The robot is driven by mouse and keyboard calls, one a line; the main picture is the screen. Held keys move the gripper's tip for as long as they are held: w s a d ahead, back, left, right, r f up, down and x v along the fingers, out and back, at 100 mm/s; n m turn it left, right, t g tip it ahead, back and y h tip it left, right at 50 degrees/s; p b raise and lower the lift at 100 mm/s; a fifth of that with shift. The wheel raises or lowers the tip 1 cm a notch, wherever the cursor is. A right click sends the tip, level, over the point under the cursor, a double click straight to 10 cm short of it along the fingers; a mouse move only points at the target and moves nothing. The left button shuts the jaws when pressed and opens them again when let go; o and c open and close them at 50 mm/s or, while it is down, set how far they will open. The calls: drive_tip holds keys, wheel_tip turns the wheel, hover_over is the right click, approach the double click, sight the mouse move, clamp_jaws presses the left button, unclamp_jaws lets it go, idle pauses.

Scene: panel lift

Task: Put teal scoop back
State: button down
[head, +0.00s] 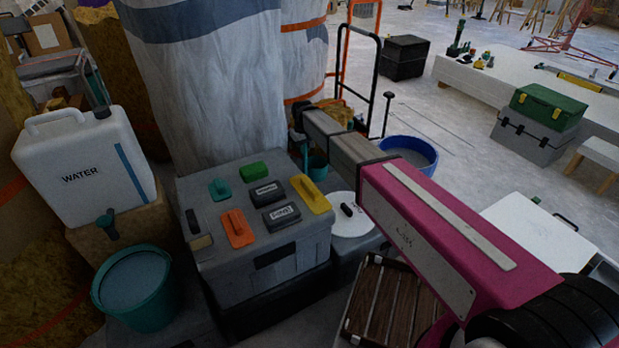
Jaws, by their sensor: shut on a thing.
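My gripper (299,134) is at the far end of my arm, beyond the back right corner of the grey box, and points down. It is small and dark here, and its fingers are hard to make out. It is shut on what looks like the teal scoop (318,164), which shows as a teal patch just below it, partly hidden behind the box's back edge and the yellow float. I cannot tell whether the scoop touches anything underneath.
The grey box (219,262) carries several floats and blocks. A white water container (84,165) and a teal bucket (133,288) stand left. A round white lid (352,222) and a blue tub (407,151) lie near my arm. Wrapped columns (205,80) rise behind.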

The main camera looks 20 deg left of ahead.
sight(304, 165)
wheel_tip(304, 165, down, 9)
drive_tip(key=shift+r, duration=0.1)
idle(0.3)
drive_tip(key=c, duration=1.1)
unclamp_jaws()
